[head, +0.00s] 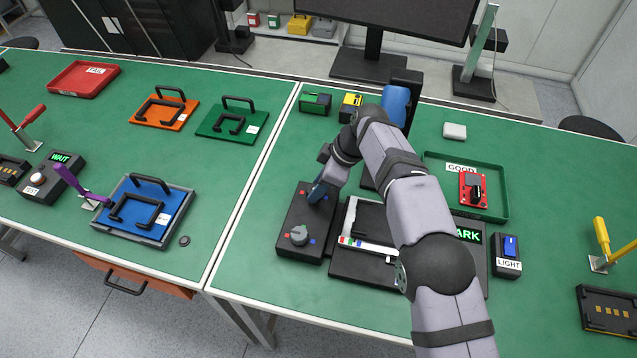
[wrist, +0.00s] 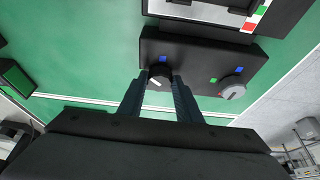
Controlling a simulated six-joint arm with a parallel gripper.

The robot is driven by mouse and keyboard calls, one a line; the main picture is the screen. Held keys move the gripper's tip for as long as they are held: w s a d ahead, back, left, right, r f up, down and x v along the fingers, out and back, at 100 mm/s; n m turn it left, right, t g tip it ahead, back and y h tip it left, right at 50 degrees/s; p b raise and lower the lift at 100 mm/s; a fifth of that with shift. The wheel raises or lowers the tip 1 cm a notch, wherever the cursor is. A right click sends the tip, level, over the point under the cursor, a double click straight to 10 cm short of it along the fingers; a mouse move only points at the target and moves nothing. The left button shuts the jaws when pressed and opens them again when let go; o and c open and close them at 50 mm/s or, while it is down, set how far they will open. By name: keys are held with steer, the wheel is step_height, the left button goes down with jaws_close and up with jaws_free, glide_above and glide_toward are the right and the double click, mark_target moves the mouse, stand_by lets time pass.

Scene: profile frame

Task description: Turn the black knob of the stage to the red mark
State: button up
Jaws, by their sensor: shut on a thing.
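The black knob (wrist: 160,74) sits on the dark control box (wrist: 193,52) and has a white pointer line. My gripper (wrist: 160,88) is shut on the knob, with one finger on each side. In the wrist view a blue mark (wrist: 163,59) shows beside the knob; no red mark is visible near it, and the fingers cover part of the area. In the head view my gripper (head: 318,193) is over the far end of the control box (head: 292,256) and hides the black knob. The stage (head: 352,265) is right of the box, partly behind my arm.
A grey knob (head: 299,235) with coloured marks is at the box's near end. A green tray (head: 432,160) holding a red part (head: 466,181) and a LIGHT switch box (head: 507,262) stand at right. Bare green table lies left of the control box.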

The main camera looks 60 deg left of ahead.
stand_by(0.4)
steer(key=o, duration=1)
steer(key=shift+o, duration=0.2)
steer(key=shift+r, duration=0.1)
steer(key=b+v, duration=0.2)
steer(key=v, duration=0.5)
steer(key=shift+w+r, duration=0.1)
steer(key=shift+r, duration=0.05)
